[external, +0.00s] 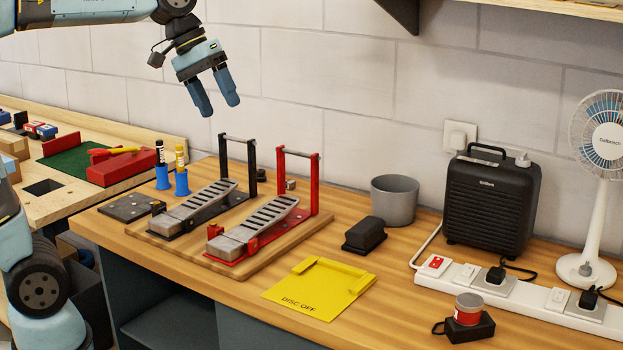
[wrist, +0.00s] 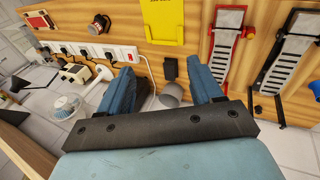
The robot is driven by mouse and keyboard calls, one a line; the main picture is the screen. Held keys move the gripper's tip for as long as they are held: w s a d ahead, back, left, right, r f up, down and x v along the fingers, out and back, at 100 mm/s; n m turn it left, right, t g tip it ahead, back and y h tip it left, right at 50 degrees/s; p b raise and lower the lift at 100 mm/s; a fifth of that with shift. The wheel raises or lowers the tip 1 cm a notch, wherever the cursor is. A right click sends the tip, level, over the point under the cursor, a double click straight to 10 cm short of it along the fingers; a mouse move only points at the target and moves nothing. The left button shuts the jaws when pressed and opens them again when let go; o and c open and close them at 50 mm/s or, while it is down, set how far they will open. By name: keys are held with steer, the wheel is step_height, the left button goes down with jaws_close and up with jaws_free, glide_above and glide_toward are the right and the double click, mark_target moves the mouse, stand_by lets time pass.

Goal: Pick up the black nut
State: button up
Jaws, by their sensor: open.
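A small black nut (external: 261,176) appears to sit on the bench just right of the black pedal's upright frame, beyond the pedals in the external view. A greyer small nut-like piece (external: 290,184) is close to its right, behind the red frame. In the wrist view a small dark piece (wrist: 257,110) shows near the black pedal; I cannot tell which of the two it is. My gripper (external: 218,108) is open and empty, high above the bench in front of the wall, with its fingers pointing down. Nothing is between the fingers.
The black pedal (external: 207,202) and red pedal (external: 263,224) stand on a wooden board, with upright frames close to the nut. A grey cup (external: 394,200), a black block (external: 364,235) and a yellow plate (external: 318,287) are to the right. Blue holders (external: 181,184) stand left.

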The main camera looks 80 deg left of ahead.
steer(key=w+a+n+t+h, duration=0.1)
steer(key=w+a+n, duration=0.35)
steer(key=a, duration=0.55)
steer(key=w+a+n+t+h, duration=0.1)
steer(key=w+a+n, duration=0.35)
steer(key=a, duration=0.55)
steer(key=w+a+n+t+h, duration=0.1)
steer(key=w+a+n, duration=0.3)
steer(key=a, duration=0.7)
steer(key=s+a+f+n+t, duration=0.2)
steer(key=s+a+f+n, duration=0.1)
steer(key=a, duration=0.7)
steer(key=s+a+f+n+t+h, duration=0.1)
steer(key=s+a+f+n, duration=0.15)
steer(key=a, duration=0.85)
steer(key=s+a+f+n+t, duration=0.2)
steer(key=s+a+f+n, duration=0.1)
steer(key=a, duration=0.7)
glide_toward(262, 171)
steer(key=shift+s+a+r+m, duration=0.35)
steer(key=shift+s+a, duration=0.35)
steer(key=shift+s, duration=0.05)
steer(key=shift+w+d+f, duration=0.1)
steer(key=shift+f, duration=0.1)
steer(key=x, duration=0.8)
steer(key=shift+f, duration=0.1)
steer(key=shift+x, duration=2.7)
